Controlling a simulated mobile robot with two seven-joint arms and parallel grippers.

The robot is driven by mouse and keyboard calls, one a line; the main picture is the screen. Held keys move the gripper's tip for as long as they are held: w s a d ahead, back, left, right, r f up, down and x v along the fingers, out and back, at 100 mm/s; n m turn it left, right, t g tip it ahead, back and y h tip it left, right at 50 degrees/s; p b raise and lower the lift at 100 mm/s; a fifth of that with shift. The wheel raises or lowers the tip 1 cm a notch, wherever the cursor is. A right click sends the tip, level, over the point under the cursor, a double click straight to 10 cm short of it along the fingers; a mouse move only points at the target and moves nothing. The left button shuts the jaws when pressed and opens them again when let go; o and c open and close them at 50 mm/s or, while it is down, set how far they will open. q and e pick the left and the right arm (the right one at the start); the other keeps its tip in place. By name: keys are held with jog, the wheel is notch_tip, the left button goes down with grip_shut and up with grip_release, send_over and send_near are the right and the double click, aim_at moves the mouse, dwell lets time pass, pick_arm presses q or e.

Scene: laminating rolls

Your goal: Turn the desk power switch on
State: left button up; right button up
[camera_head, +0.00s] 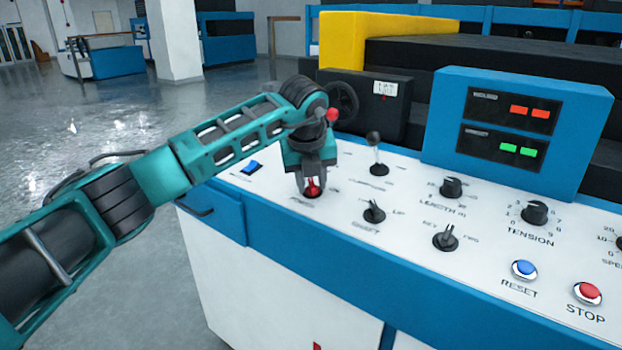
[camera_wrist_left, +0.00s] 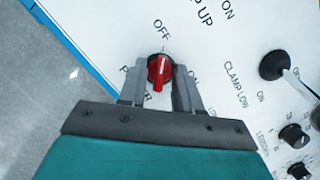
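The power switch is a red rotary knob (camera_head: 312,189) on the white desk panel, below the tip of my left gripper (camera_head: 312,178). In the left wrist view the knob (camera_wrist_left: 159,70) lies between the two fingers of my left gripper (camera_wrist_left: 160,80). The fingers stand apart on either side of it, with small gaps to its raised handle. "OFF" is printed above the knob and "ON" to its right; the "POWER" label is partly covered by a finger. The handle runs roughly up and down in that view. My right gripper is not in view.
A blue display box (camera_head: 515,130) rises behind. Reset (camera_head: 524,269) and stop (camera_head: 588,293) buttons are at the front right.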

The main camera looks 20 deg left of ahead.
pick_arm(q)
grip_shut()
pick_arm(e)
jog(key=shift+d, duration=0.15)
